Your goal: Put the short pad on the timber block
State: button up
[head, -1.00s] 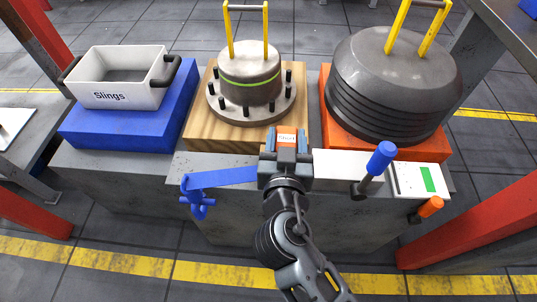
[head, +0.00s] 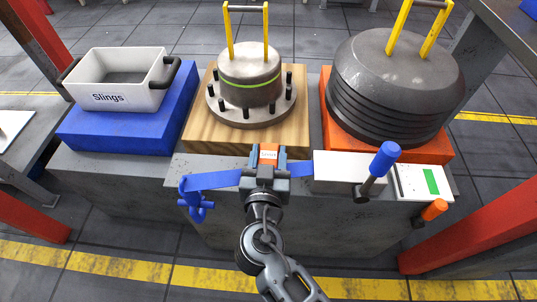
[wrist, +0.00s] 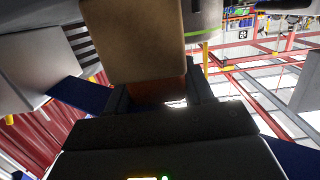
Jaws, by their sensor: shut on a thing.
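I cannot tell the gap between pad and timber. In the wrist view, a reddish part (wrist: 160,92) shows between the jaws, with a large tan face (wrist: 135,40) just beyond it. Whether that tan face belongs to the pad is unclear.
A blue block (head: 125,138) bears the white Slings bin (head: 115,85). An orange block (head: 425,152) bears a dark stepped dome (head: 395,80). A blue bar (head: 215,181), white box (head: 345,178) and blue-handled lever (head: 378,168) line the near bench edge.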

jog(key=shift+f, duration=0.15)
jog(key=o, duration=1.1)
jog(key=shift+r, duration=0.2)
jog(key=s+r, duration=0.1)
jog(key=s, duration=1.1)
jog(key=shift+a+r, duration=0.2)
jog(key=shift+r, duration=0.2)
jog(key=s+d+f+n+g+y, duration=0.1)
jog(key=s+d+f+g, duration=0.15)
jog(key=s+d, duration=0.35)
jog(key=s+d+f+n+g+y, duration=0.1)
jog(key=s+d+f, duration=0.35)
jog(key=d, duration=0.25)
jog(key=s+d+r+t, duration=0.1)
jog(key=s+d+r, duration=0.4)
jog(key=s+r, duration=0.2)
jog(key=s+d+r+m+t+h, duration=0.1)
jog(key=s+d+r, duration=0.4)
jog(key=s+r, duration=0.2)
jog(key=shift+s+d+r+m, duration=0.15)
jog(key=shift+s+r+m, duration=0.2)
jog(key=shift+r, duration=0.35)
